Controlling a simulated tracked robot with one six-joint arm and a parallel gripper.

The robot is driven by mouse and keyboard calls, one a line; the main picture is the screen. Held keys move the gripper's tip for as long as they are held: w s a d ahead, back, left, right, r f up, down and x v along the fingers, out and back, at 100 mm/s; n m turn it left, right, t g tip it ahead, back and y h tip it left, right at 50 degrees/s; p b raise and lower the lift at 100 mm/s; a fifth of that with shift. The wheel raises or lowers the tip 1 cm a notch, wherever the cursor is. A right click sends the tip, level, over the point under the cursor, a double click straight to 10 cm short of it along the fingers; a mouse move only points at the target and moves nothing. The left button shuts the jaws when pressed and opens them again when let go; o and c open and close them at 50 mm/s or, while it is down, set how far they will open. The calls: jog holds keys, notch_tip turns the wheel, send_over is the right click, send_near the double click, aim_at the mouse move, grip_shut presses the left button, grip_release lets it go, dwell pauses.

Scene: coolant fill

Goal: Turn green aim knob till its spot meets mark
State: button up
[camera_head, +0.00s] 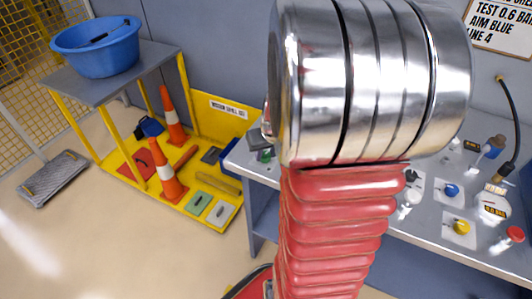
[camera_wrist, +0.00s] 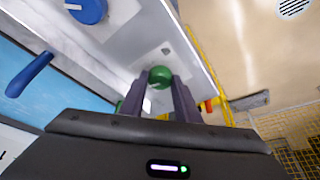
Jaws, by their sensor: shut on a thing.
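The green aim knob (camera_wrist: 160,74) is a round green cap in the wrist view, between the tips of my gripper (camera_wrist: 161,82). My two dark fingers close on it from both sides. Its spot and the mark cannot be made out clearly. In the head view my silver and red arm covers the middle of the bench and most of my gripper. A small green part shows at the bench's left end, left of my arm.
The grey bench (camera_head: 423,222) carries a blue knob (camera_head: 452,190), a yellow knob (camera_head: 461,227) and a red knob (camera_head: 515,233) at right. A yellow floor tray with orange cones and a cart with a blue basin (camera_head: 97,60) stand at left.

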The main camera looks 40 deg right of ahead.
jog(key=shift+a+m+h, duration=0.15)
jog(key=shift+m+h, duration=0.45)
jog(key=shift+m, duration=0.9)
jog(key=shift+m+g, duration=0.4)
jog(key=o, duration=1)
jog(key=shift+o, duration=0.2)
jog(key=shift+r, duration=0.15)
jog(key=v, duration=1.3)
jog(key=shift+a+r, duration=0.15)
jog(key=shift+a, duration=0.05)
jog(key=shift+s, duration=0.1)
